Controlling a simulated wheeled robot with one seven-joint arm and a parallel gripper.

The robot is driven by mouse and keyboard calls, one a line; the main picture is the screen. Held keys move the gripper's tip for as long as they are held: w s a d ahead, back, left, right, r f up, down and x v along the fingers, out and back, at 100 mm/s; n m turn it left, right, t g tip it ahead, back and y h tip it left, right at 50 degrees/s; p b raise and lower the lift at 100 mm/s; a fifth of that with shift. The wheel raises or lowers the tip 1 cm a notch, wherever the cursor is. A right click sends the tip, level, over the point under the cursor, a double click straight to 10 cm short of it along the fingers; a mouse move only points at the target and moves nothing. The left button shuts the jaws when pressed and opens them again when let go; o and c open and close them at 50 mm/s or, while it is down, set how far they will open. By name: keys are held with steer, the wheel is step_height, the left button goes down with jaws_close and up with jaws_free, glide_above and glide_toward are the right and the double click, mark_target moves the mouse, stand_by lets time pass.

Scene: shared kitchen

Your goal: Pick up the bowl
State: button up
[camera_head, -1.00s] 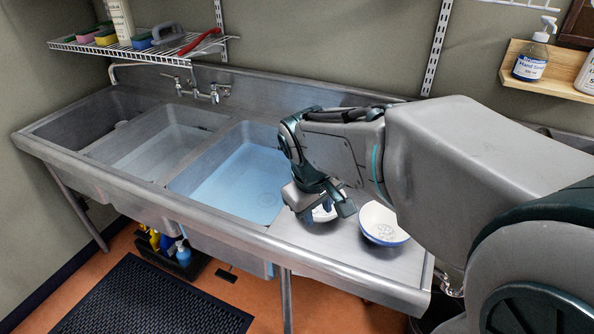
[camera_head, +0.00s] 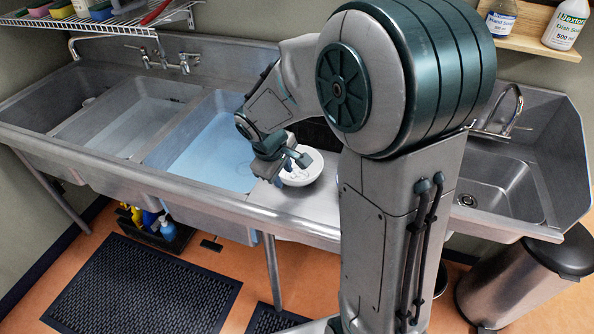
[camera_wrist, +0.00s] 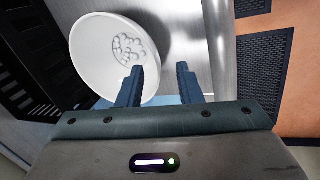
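A white bowl (camera_head: 313,166) stands on the steel counter (camera_head: 262,196) just right of the blue-tinted basin. In the wrist view the bowl (camera_wrist: 92,48) fills the upper left, with a cluster of small pale round shapes in it. My gripper (camera_head: 291,170) is at the bowl's left side in the head view. In the wrist view my gripper (camera_wrist: 161,69) is open, its left finger over the bowl's inside and its right finger outside the rim. The rim passes between the fingers; I cannot tell if either touches it.
Sink basins (camera_head: 205,150) lie to the left; a small sink (camera_head: 497,188) is at the right. A dark slatted thing (camera_wrist: 22,65) is beside the bowl in the wrist view. A trash can (camera_head: 520,285) and black floor mats (camera_head: 145,290) are below. My arm hides part of the counter.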

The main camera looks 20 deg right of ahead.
mark_target(287, 183)
steer(key=shift+w+x, duration=0.15)
steer(key=shift+x, duration=1.1)
steer(key=shift+w+x, duration=0.15)
steer(key=shift+x, duration=1.15)
steer(key=shift+r, duration=0.15)
jaws_close()
